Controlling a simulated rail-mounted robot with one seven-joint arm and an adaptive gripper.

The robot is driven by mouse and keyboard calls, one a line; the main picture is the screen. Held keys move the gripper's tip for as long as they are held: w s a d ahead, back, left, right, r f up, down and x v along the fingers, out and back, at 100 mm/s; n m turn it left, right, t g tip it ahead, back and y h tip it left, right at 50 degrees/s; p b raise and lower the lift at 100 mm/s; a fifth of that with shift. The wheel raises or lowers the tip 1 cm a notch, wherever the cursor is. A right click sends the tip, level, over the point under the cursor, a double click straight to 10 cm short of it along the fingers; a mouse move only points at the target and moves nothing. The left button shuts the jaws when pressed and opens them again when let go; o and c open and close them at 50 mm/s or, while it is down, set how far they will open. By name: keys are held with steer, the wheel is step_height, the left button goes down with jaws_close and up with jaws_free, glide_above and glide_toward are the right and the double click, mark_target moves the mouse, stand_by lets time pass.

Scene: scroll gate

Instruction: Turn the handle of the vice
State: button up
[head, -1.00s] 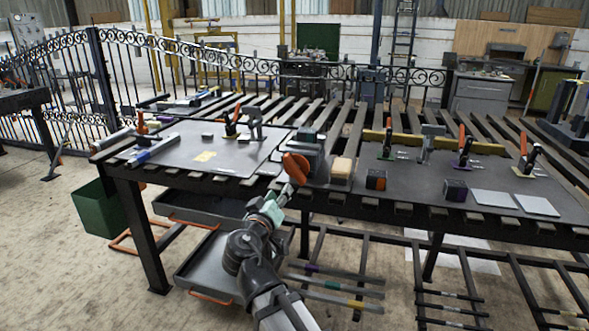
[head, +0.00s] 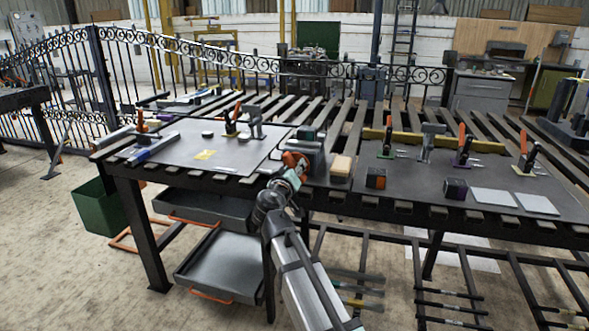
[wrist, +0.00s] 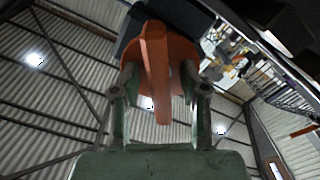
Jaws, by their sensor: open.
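The vice (head: 312,152) is a dark grey block at the front edge of the table, near the middle. Its orange handle (head: 295,160) faces me and is partly covered by my gripper in the head view. In the wrist view the orange handle (wrist: 156,65) is a wide round piece with a raised bar pointing down the picture. My gripper (wrist: 160,85) is open, with one finger on each side of the bar. The fingers look apart from the bar, though I cannot tell whether they touch the round piece behind.
The slatted table (head: 440,208) carries a grey plate (head: 190,150) at left with clamps. A tan block (head: 341,166) sits just right of the vice. Grey trays (head: 235,262) hang below. Open floor lies in front.

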jaws_close()
steer(key=shift+f+m+b, duration=0.2)
steer(key=shift+m+b, duration=0.1)
steer(key=shift+b, duration=0.55)
steer(key=shift+f+b, duration=0.1)
steer(key=shift+b, duration=0.55)
steer(key=m+b, duration=0.2)
steer(key=b, duration=0.2)
steer(key=shift+f, duration=0.1)
steer(key=m+b, duration=0.2)
steer(key=b, duration=0.2)
steer(key=shift+m+b, duration=0.3)
steer(key=shift+b, duration=0.05)
steer(key=m+b, duration=0.2)
steer(key=b, duration=0.1)
steer(key=shift+r, duration=0.25)
steer(key=shift+r+m+b, duration=0.1)
steer(key=shift+m+b, duration=0.2)
steer(key=shift+b, duration=0.05)
